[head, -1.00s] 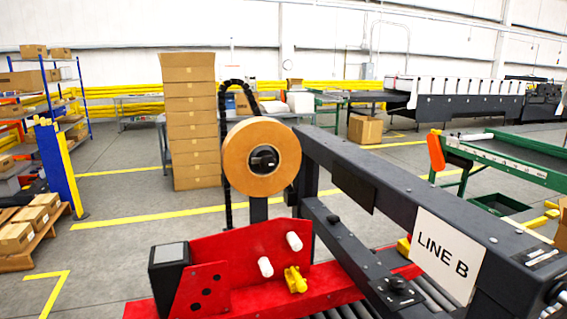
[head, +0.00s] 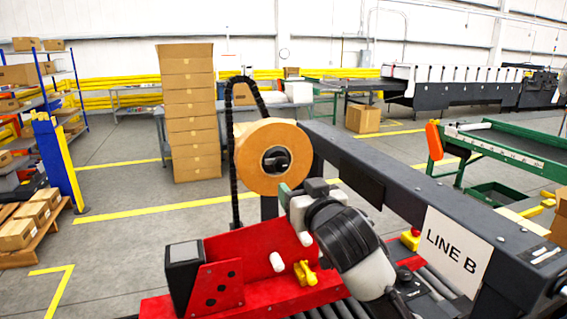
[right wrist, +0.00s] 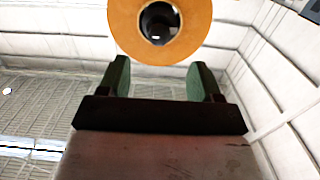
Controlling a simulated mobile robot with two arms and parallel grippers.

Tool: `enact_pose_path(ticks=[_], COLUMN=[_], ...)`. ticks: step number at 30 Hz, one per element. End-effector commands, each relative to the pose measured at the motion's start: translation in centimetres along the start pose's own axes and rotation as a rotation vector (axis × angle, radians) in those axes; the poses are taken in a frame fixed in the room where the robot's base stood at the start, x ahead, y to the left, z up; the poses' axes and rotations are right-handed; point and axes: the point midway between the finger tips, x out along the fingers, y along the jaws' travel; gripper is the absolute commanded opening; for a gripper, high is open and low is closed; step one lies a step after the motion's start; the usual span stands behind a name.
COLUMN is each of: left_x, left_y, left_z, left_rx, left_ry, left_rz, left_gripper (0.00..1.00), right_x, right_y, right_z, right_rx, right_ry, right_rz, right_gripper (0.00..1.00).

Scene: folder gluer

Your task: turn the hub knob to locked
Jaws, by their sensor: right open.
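The hub knob (head: 275,161) is a dark knob in the centre of the tan tape roll (head: 252,172), which stands above the red tape head. In the right wrist view the knob (right wrist: 160,22) sits in the middle of the roll (right wrist: 122,20), beyond my fingertips. My right gripper (head: 287,194) is open and empty, just below and in front of the roll; its two green-padded fingers (right wrist: 158,80) also show in the right wrist view, apart from the knob. The knob's lock marking is too small to read. My left gripper is not in view.
The red tape head (head: 215,262) has white rollers and a yellow piece (head: 305,273) below the roll. A dark beam (head: 400,190) with a LINE B sign (head: 455,250) runs to the right. A black cable chain (head: 233,150) stands left of the roll.

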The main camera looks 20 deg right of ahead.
Motion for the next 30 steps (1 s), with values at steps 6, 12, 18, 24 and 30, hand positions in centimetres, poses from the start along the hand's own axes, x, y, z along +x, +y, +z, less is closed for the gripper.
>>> enact_pose_path(ticks=[6,12,18,24,30], left_x=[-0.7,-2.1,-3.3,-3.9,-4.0], left_y=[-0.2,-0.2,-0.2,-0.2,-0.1], left_z=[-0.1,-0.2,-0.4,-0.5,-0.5], left_rx=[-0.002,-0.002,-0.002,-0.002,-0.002], left_ry=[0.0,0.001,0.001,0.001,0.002], left_rz=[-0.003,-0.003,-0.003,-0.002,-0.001], left_gripper=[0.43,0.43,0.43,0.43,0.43], right_x=[0.5,4.0,7.4,9.4,10.0], right_y=[-0.1,-0.2,-0.2,-0.2,-0.2], right_z=[-1.7,-1.9,-1.9,-1.8,-1.6], right_rx=[0.004,0.003,0.002,0.004,0.003], right_ry=[0.025,0.023,0.024,0.025,0.026], right_rz=[-0.001,-0.002,-0.002,-0.003,-0.004], right_gripper=[0.64,0.64,0.64,0.64,0.64])
